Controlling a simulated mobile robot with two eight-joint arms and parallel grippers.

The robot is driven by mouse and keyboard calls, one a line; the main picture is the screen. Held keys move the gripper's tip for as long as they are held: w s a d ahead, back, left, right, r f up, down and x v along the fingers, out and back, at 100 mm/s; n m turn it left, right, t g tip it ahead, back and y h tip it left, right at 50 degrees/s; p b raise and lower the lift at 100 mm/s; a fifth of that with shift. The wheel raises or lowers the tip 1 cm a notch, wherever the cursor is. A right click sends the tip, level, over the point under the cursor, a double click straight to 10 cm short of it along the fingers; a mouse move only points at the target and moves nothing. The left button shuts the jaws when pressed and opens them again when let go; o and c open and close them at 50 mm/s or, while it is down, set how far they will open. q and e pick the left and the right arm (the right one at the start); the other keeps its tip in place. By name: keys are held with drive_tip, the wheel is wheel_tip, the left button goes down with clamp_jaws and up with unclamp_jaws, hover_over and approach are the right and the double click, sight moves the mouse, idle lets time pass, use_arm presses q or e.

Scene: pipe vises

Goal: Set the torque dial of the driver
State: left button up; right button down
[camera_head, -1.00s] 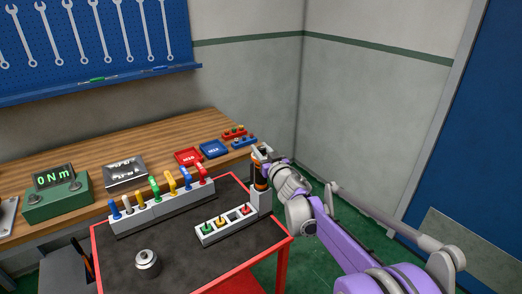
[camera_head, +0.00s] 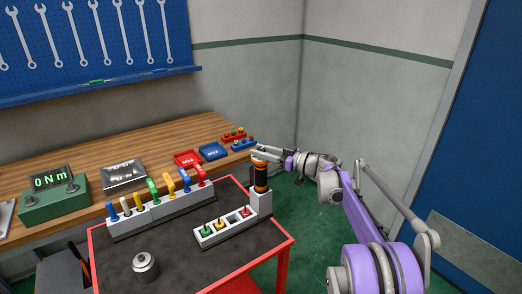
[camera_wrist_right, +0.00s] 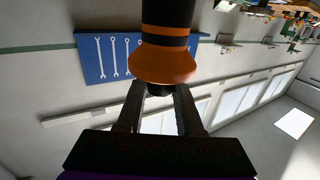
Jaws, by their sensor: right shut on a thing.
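The driver (camera_head: 261,178), black with orange bands, stands upright in a pale holder (camera_head: 261,205) at the right end of the red-edged cart. My right gripper (camera_head: 260,153) reaches its top end from behind and to the right. In the right wrist view the driver (camera_wrist_right: 165,45) fills the upper middle, with an orange flared collar and a small dark end. The right gripper's fingers (camera_wrist_right: 160,92) close on that dark end. Dial markings cannot be read. A green torque display (camera_head: 54,193) on the bench reads 0 Nm. My left gripper is not in view.
A pale rack of coloured-handled tools (camera_head: 150,218) and a small block with coloured knobs (camera_head: 222,229) stand on the cart. A metal cylinder (camera_head: 145,264) stands at its front. Red (camera_head: 187,158) and blue (camera_head: 212,151) trays lie on the bench. Open floor lies right of the cart.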

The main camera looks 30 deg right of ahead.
drive_tip(key=shift+n+g+y+p, duration=1.45)
drive_tip(key=shift+n+g+y, duration=0.9)
drive_tip(key=shift+y, duration=0.25)
drive_tip(key=shift+g, duration=0.25)
drive_tip(key=c, duration=0.5)
unclamp_jaws()
drive_tip(key=shift+c, duration=0.2)
drive_tip(key=v, duration=1)
drive_tip(key=shift+s+d+b, duration=0.2)
drive_tip(key=shift+d+b, duration=0.1)
